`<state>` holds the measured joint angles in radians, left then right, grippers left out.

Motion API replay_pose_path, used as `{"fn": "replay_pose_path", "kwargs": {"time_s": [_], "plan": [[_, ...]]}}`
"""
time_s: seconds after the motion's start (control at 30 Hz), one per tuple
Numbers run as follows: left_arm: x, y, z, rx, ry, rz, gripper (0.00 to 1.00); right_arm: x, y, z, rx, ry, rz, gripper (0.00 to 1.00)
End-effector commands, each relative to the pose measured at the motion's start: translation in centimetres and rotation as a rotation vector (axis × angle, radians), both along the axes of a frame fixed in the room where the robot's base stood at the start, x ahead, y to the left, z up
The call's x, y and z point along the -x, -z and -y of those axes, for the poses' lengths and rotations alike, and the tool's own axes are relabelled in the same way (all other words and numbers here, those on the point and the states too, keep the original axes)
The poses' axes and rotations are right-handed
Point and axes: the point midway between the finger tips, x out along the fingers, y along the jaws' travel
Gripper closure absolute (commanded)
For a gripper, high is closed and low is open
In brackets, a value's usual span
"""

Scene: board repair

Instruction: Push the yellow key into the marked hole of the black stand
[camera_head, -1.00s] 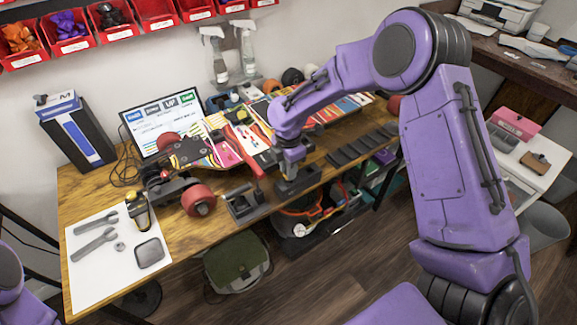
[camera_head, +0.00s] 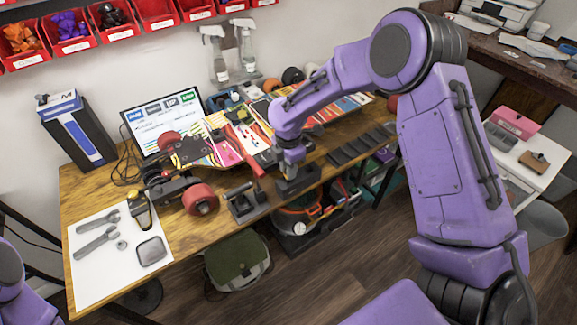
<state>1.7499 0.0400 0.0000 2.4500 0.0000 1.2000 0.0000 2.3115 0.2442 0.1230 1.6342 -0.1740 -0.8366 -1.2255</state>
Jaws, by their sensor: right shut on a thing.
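The black stand (camera_head: 298,184) is a dark block at the front edge of the wooden workbench, right of the middle. My right gripper (camera_head: 291,166) points down right above it, with its fingertips at the top of the stand. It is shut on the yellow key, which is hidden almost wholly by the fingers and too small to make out. The marked hole is hidden too, so I cannot tell how far in the key is. Only part of my left arm shows at the lower left; its gripper is out of view.
Another dark stand with a red-handled tool (camera_head: 252,180) is just left. A skateboard with red wheels (camera_head: 201,199) lies farther left, near a white mat (camera_head: 118,245) with wrenches. Several dark pads (camera_head: 360,146) lie to the right.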

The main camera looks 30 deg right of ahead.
Motion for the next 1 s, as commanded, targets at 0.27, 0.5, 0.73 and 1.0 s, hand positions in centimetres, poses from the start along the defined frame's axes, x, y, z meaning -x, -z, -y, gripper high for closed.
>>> {"fn": "replay_pose_path", "kwargs": {"time_s": [0.27,0.5,0.73,1.0], "plan": [[0.0,0.03,0.0,0.0,0.0,0.0,0.57,-0.01,0.02,0.01,0.0,0.0,0.0,1.0],[0.0,-0.09,0.0,0.0,0.0,0.0,0.57,0.0,0.28,0.02,0.0,-0.001,0.0,1.0],[-0.01,-0.21,0.01,0.0,0.0,0.0,0.57,0.01,0.77,0.02,0.001,-0.001,-0.001,1.0],[0.0,-0.18,0.0,0.0,0.0,0.0,0.57,-0.01,0.79,0.02,0.0,-0.001,0.0,1.0]]}}
